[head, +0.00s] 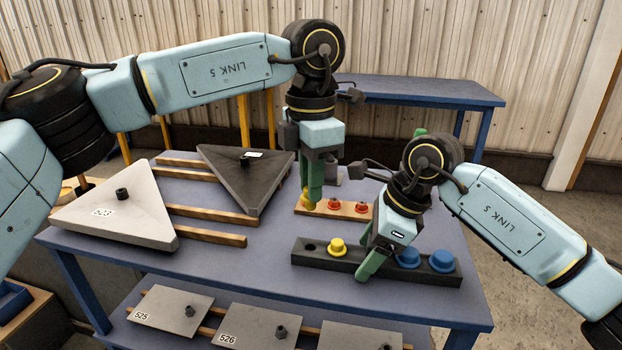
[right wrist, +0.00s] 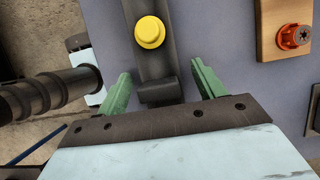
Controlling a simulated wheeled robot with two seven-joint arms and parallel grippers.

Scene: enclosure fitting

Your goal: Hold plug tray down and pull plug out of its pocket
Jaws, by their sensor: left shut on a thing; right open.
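The dark plug tray (head: 380,270) lies along the table's front right. It has an empty pocket at its left end, then a yellow plug (head: 337,246) and two blue plugs (head: 408,258) towards the right end. My right gripper (head: 368,265) is at the middle of the tray, hiding part of it. In the right wrist view its fingers (right wrist: 160,80) are open on either side of the tray, with the yellow plug (right wrist: 149,32) beyond them. My left gripper (head: 309,200) is shut on a mostly hidden yellow piece (head: 305,198) at the wooden board's left end.
The wooden board (head: 347,210) behind the tray carries red fittings (head: 361,207). A light triangular panel (head: 125,215) and a dark one (head: 250,180) lie on wooden strips at left. Grey plates (head: 255,325) lie on the shelf below. Bare table shows between panels and tray.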

